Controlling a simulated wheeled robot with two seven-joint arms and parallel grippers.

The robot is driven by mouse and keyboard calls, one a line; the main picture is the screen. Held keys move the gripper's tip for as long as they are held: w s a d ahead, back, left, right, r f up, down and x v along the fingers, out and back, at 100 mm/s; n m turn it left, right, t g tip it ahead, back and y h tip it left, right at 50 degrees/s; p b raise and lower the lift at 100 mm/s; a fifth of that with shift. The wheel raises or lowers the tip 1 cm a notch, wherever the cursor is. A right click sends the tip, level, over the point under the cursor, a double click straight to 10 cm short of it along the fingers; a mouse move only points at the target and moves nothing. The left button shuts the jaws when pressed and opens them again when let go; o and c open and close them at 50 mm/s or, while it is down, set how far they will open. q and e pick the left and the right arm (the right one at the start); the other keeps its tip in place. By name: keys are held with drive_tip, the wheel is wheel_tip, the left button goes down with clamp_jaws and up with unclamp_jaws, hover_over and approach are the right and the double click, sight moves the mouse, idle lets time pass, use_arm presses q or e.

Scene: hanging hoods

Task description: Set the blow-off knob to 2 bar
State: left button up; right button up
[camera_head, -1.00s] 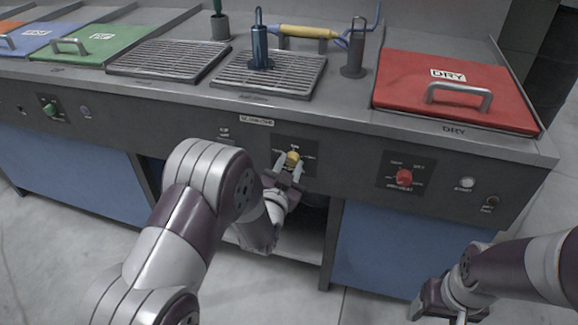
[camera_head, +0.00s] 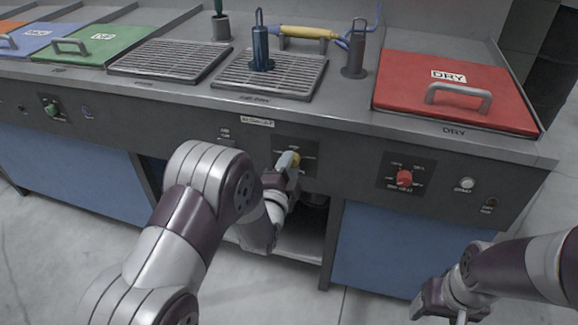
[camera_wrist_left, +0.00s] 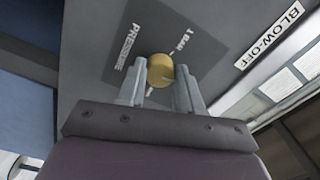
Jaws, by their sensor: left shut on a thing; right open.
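The yellow blow-off knob (camera_head: 295,157) sits on a dark plate on the bench's front panel, partly hidden by my gripper. My left gripper (camera_head: 288,162) is at the knob, with its fingers closed on it. In the left wrist view the round knob (camera_wrist_left: 160,70) shows between the fingertips of the gripper (camera_wrist_left: 160,84). "PRESSURE" and "1 BAR" are printed near it, with a white "BLOW-OFF" label (camera_wrist_left: 270,35) to the right. I cannot read the knob's setting. My right gripper (camera_head: 438,312) is open and empty, low at the right, away from the panel.
A red dry-heat knob (camera_head: 404,178) and a white start button (camera_head: 467,184) are on the panel to the right. Above are a red DRY lid (camera_head: 455,75) and a metal grate (camera_head: 285,82) with a blue cylinder (camera_head: 261,48). An open recess lies below the blow-off knob.

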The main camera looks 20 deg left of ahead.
use_arm(q)
drive_tip(key=shift+m, duration=0.7)
drive_tip(key=o, duration=1)
drive_tip(key=shift+o, duration=0.2)
drive_tip(key=s+p, duration=0.2)
drive_tip(key=s, duration=1)
drive_tip(key=shift+s+a+p, duration=0.2)
drive_tip(key=shift+s+p, duration=0.1)
drive_tip(key=shift+s, duration=0.1)
